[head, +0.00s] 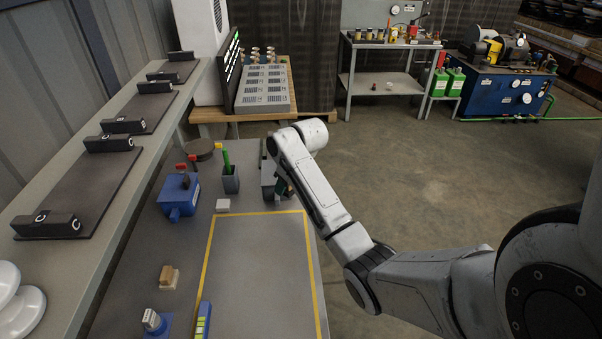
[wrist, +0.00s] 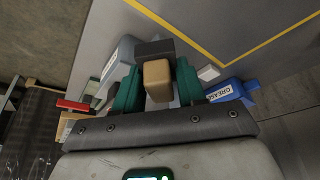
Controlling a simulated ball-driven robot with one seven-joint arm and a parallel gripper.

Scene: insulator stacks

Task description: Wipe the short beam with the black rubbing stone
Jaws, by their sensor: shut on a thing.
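My gripper (wrist: 157,85) is shut on the tan handle of the black rubbing stone (wrist: 154,48); its green fingers are on either side of the handle. The dark stone body shows beyond the handle in the wrist view. In the head view my gripper (head: 283,186) is over the far right part of the grey table, and the stone is mostly hidden by my arm. A grey object (head: 268,178) is close by my gripper. I cannot tell which thing is the short beam. Several dark blocks (head: 47,224) with white marks sit on dark plates along the left shelf.
A blue grease box (head: 178,196), a cup with green sticks (head: 229,178) and a small white block (head: 222,205) stand on the table. A tan-handled block (head: 168,277) is nearer. The yellow-taped area (head: 262,270) is mostly clear. The shelf (head: 120,205) runs along the left.

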